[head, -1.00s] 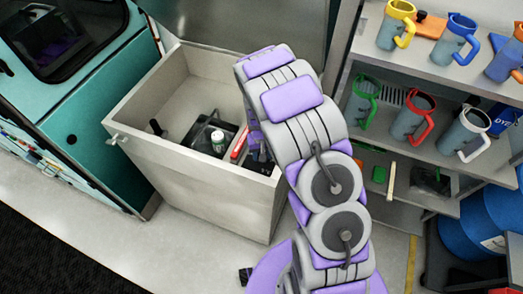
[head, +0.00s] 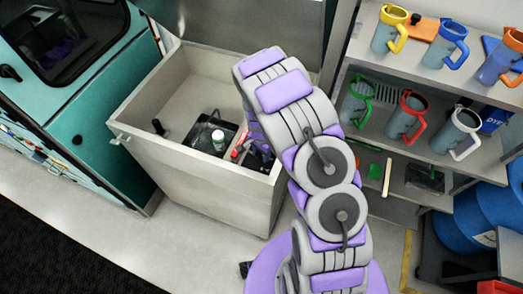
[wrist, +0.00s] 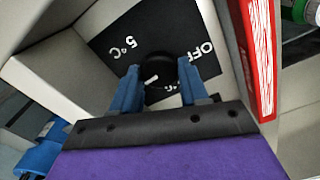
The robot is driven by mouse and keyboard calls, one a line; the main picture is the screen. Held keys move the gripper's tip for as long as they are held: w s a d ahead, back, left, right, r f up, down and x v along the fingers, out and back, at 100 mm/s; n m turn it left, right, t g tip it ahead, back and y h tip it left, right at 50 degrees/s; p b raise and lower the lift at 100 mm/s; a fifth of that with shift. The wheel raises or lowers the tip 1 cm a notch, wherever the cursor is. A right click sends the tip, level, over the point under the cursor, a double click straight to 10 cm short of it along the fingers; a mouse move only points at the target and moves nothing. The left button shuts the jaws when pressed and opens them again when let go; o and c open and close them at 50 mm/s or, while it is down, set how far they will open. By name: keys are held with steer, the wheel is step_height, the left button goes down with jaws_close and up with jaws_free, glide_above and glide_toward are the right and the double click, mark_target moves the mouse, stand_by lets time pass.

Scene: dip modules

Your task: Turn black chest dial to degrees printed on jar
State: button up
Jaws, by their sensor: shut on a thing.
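The black dial (wrist: 160,72) sits on a black plate (wrist: 115,50) inside the chest. The plate is printed "5°C" and "OFF", and a third marking ending in "°C" is partly hidden behind the dial. A short white mark on the dial slants toward lower left in the wrist view. My gripper (wrist: 161,88) has its blue fingers on either side of the dial, shut on it. The jar (head: 218,140), with a white cap and green label, stands inside the open chest (head: 195,180); its print is too small to read. In the head view my arm hides the dial.
A red-edged box (wrist: 258,55) stands close to the right of my gripper; the jar's edge (wrist: 300,10) shows beyond it. The chest walls surround the arm's end. A shelf unit (head: 440,85) with several coloured-handled mugs stands at right.

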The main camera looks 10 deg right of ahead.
steer(key=m+p, duration=0.1)
steer(key=m, duration=0.4)
steer(key=shift+m, duration=0.3)
steer(key=m, duration=0.4)
steer(key=shift+m+p, duration=0.4)
steer(key=shift+w+r+m, duration=0.1)
steer(key=shift+m, duration=0.2)
steer(key=o, duration=1)
steer(key=shift+a, duration=0.25)
steer(key=shift+o, duration=0.2)
steer(key=shift+d, duration=0.1)
